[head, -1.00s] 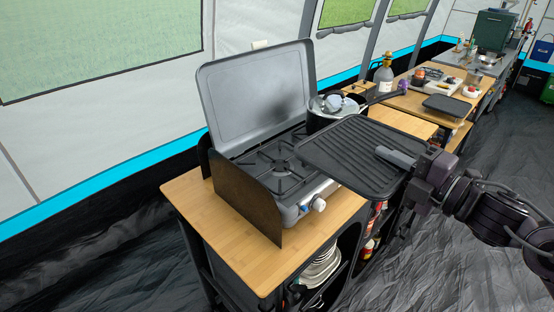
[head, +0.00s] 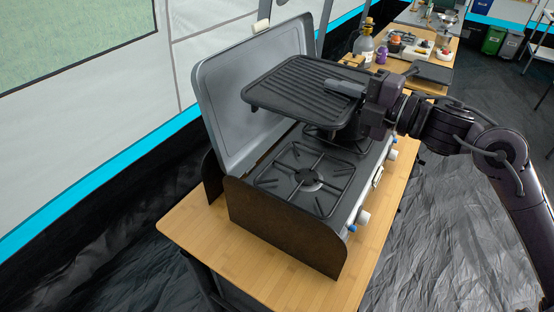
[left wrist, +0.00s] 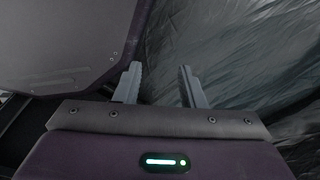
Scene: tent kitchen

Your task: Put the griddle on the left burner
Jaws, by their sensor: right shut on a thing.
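The griddle (head: 300,96) is a black ribbed plate. My right gripper (head: 346,88) is shut on its right edge and holds it in the air, roughly level, above the back and right part of the camp stove. The left burner (head: 309,180) is bare, with its black grate in full view in front of the griddle. The griddle hides most of the right burner and what stands there. My left gripper shows only in the left wrist view (left wrist: 160,88); its two fingers are apart with nothing between them.
The stove's grey lid (head: 235,110) stands open behind the burners. A dark side panel (head: 280,228) rises at the stove's near left end. The wooden counter (head: 215,235) is clear in front. A bottle (head: 364,48) and food items stand on farther tables.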

